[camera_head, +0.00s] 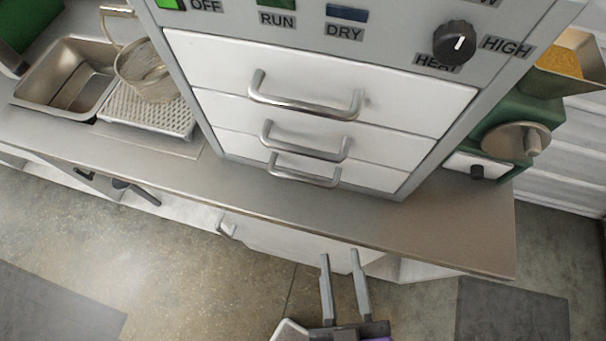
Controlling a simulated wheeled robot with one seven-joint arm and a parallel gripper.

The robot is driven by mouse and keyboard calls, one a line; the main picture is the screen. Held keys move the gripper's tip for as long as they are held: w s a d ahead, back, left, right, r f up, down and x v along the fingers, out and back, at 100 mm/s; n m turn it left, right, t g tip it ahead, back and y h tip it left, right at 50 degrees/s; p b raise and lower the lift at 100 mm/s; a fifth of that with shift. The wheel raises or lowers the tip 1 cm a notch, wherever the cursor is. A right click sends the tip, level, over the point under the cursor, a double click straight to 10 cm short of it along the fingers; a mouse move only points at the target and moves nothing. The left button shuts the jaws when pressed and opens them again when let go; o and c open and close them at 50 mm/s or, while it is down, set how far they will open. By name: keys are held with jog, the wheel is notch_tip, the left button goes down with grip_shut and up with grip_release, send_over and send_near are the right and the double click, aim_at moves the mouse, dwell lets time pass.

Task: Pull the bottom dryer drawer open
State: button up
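The dryer (400,30) is a grey cabinet on the counter with three stacked white drawers, each with a silver bar handle. The bottom drawer (245,152) looks closed, flush with the drawers above. Its handle (305,178) is the lowest bar, just above the counter top. My gripper (340,254) is at the bottom of the picture, in front of the counter's front edge and apart from the handle. Its two grey fingers are spread with a gap between them, and nothing is held.
The steel counter (440,225) runs below the dryer. A sink (65,75), a wire strainer (145,70) and a perforated drain tray (150,108) stand left. A green machine (510,115) with a crank stands right.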

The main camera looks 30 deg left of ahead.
jog(key=a+f+n+g+y, duration=0.1)
jog(key=a+f+n+g, duration=0.1)
jog(key=a+n, duration=0.8)
jog(key=t+h, duration=0.4)
jog(key=h, duration=0.2)
send_near(301, 177)
jog(key=w, duration=0.3)
jog(key=x, duration=0.5)
jog(key=f+x, duration=0.1)
jog(key=x, duration=0.1)
jog(key=shift+a+f+p, duration=0.15)
jog(key=shift+a+p, duration=0.2)
jog(key=shift+a, duration=0.05)
jog(key=shift+s, duration=0.1)
grip_shut()
